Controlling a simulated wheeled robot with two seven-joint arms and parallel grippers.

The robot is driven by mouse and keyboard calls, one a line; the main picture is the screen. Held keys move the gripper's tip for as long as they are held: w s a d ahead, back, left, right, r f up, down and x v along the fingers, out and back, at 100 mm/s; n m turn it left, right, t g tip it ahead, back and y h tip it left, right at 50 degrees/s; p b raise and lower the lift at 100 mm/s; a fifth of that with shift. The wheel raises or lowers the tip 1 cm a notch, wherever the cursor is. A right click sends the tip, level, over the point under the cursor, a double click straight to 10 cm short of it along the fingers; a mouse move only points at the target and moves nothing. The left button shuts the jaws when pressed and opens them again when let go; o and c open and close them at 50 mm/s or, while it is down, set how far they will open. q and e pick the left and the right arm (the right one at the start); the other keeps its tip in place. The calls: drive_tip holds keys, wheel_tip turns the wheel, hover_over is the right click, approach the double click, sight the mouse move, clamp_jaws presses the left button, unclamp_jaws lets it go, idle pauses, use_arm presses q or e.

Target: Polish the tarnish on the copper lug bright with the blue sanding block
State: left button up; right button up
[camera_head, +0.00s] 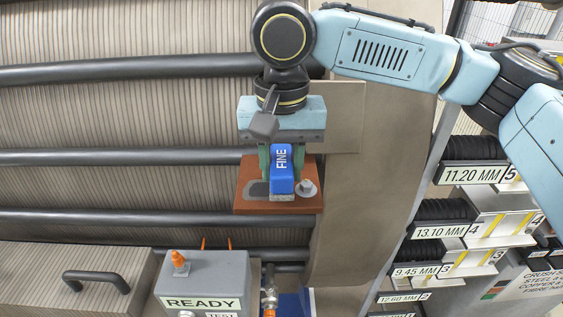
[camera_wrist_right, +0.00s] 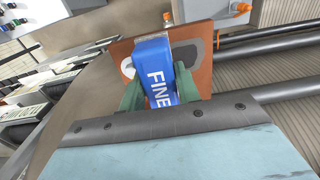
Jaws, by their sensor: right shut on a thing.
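The copper lug (camera_head: 246,196) is a reddish-brown plate in front of the stack, with a bolt (camera_head: 306,188) on its right part. A dark grey tarnish patch (camera_head: 258,189) shows on it just left of the block. My right gripper (camera_head: 281,165) is shut on the blue sanding block (camera_head: 281,171), marked FINE. The block's lower end is over the lug's face; I cannot tell for certain whether it touches. In the right wrist view the block (camera_wrist_right: 155,72) sits between the green fingers (camera_wrist_right: 159,90), with the lug (camera_wrist_right: 203,62) behind it and the dark patch partly hidden. My left gripper is not in view.
A grey box (camera_head: 205,278) labelled READY stands below the lug. Black horizontal rods (camera_head: 120,158) cross the ribbed stack. A rack (camera_head: 465,210) with labelled shelves stands at right. A black handle (camera_head: 96,281) is at lower left.

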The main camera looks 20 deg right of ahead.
sight(264, 190)
drive_tip(key=shift+f, duration=1)
drive_tip(key=shift+a, duration=0.1)
drive_tip(key=shift+w+a+r, duration=0.1)
drive_tip(key=shift+w+a, duration=0.1)
drive_tip(key=shift+a, duration=0.5)
drive_tip(key=shift+w+a+r, duration=0.1)
drive_tip(key=shift+w+a, duration=0.1)
drive_tip(key=shift+a, duration=0.45)
drive_tip(key=shift+w+a+f, duration=0.15)
drive_tip(key=shift+w+a, duration=0.05)
drive_tip(key=shift+a, duration=0.55)
drive_tip(key=shift+w+a+f, duration=0.1)
drive_tip(key=shift+w+a, duration=0.1)
drive_tip(key=shift+a, duration=0.5)
drive_tip(key=shift+s+d+r, duration=0.1)
drive_tip(key=shift+s+d, duration=0.1)
drive_tip(key=shift+d, duration=0.6)
drive_tip(key=shift+s+d, duration=0.2)
drive_tip(key=shift+d, duration=0.55)
